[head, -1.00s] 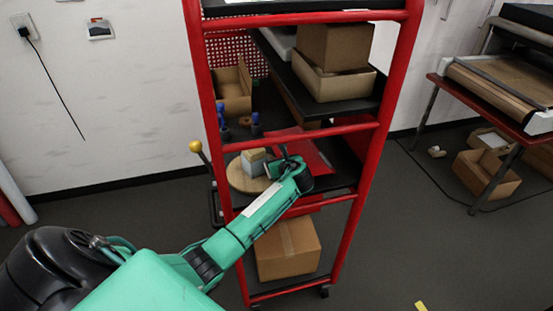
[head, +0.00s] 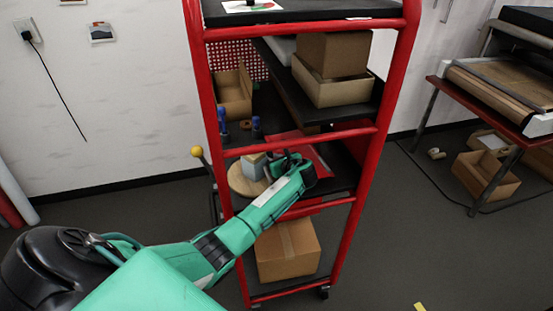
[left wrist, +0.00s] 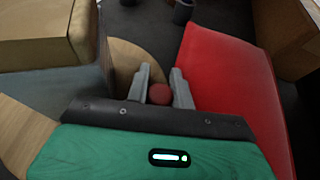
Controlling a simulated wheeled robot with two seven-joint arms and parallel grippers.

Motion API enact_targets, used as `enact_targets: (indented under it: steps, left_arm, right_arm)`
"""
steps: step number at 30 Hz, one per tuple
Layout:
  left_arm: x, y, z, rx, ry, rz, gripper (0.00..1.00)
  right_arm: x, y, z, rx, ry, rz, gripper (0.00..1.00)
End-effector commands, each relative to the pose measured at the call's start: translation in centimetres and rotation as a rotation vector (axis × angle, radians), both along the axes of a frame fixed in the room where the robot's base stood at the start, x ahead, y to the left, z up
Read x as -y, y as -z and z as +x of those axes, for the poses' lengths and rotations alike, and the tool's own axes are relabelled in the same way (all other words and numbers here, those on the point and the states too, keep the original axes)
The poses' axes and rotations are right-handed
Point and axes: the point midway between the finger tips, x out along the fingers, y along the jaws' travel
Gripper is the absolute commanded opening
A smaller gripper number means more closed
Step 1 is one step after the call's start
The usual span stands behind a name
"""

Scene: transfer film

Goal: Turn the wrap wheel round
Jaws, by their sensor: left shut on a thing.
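The wrap wheel is a round wooden disc (head: 238,182) lying flat on a middle shelf of the red rack. A small pale box (head: 252,167) stands on it. In the left wrist view, part of the disc (left wrist: 124,60) shows beside a red ball knob (left wrist: 160,95). My left gripper (left wrist: 160,76) has its grey fingers on either side of this knob and is shut on it. In the head view, my green left arm reaches in from the lower left and its wrist hides the knob and part of the wheel. My right gripper is not in view.
The red rack's posts (head: 361,190) and rails frame the shelf. A red sheet (left wrist: 222,80) lies right of the knob. Cardboard boxes (head: 331,88) sit on the shelf above, and another box (head: 287,250) sits below. A yellow-ball lever (head: 197,151) sticks out at the left.

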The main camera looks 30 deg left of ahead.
Motion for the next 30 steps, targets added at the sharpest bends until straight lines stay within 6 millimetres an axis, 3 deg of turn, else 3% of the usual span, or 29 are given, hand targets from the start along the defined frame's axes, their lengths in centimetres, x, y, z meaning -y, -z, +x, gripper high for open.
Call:
enact_targets:
  steps: [4,15,16,19,30]
  left_arm:
    - [-0.96,-0.12,0.18,0.001,-0.082,0.005,0.0]
    - [-1.2,-0.12,0.08,0.001,-0.105,0.006,0.0]
    - [-1.2,-0.11,0.07,0.001,-0.105,0.006,0.25]
    - [-1.16,-0.11,0.07,0.001,-0.105,0.005,0.45]
    - [-1.01,-0.11,0.14,0.002,-0.101,0.004,0.45]
  right_arm:
    - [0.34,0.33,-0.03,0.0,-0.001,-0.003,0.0]
    - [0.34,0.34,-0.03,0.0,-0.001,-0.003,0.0]
    - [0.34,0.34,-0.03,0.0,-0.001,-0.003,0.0]
    - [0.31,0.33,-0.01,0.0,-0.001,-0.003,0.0]
    - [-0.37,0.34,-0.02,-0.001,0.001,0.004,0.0]
